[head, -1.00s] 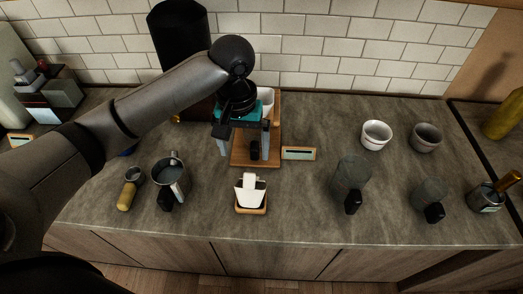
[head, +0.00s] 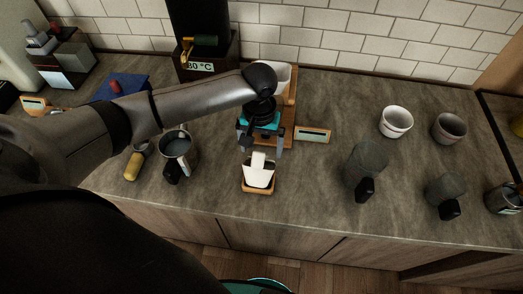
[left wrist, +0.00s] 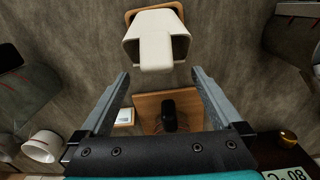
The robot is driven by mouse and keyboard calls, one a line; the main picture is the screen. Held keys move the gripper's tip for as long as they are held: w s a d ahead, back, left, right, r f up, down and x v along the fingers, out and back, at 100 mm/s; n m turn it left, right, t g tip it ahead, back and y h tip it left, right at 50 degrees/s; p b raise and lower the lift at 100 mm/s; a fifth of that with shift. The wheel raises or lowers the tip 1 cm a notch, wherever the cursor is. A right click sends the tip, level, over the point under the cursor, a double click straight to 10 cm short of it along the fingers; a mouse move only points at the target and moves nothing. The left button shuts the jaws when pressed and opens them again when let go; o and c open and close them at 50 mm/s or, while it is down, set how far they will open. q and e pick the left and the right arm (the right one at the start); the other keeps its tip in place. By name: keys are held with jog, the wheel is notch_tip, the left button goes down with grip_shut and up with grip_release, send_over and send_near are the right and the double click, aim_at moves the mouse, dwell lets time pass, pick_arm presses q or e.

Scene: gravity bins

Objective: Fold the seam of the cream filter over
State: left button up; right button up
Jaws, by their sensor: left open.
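The cream filter (head: 259,177) stands in a small wooden holder (head: 257,190) near the counter's front edge, with a narrow seam tab sticking up. In the left wrist view the filter (left wrist: 172,28) is at the top, its tab (left wrist: 155,50) pointing down the picture. My left gripper (head: 262,150) is open and empty above the counter, just behind the filter. In the left wrist view my left gripper's fingertips (left wrist: 160,73) are spread wide, just short of the tab and apart from it. My right gripper is not in view.
A wooden stand (head: 289,112) with a white vessel is behind the gripper. A metal pitcher (head: 176,148) and a yellow-handled tool (head: 133,167) are left. Grey jugs (head: 367,158) and cups (head: 396,121) are right.

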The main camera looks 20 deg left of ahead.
pick_arm(q)
jog(key=shift+f, duration=1.1)
jog(key=c, duration=1.1)
jog(key=t+p, duration=0.1)
jog(key=p, duration=0.1)
jog(key=shift+s+r+p, duration=0.15)
jog(key=shift+s+p, duration=0.05)
jog(key=shift+p, duration=0.7)
jog(key=shift+f, duration=0.2)
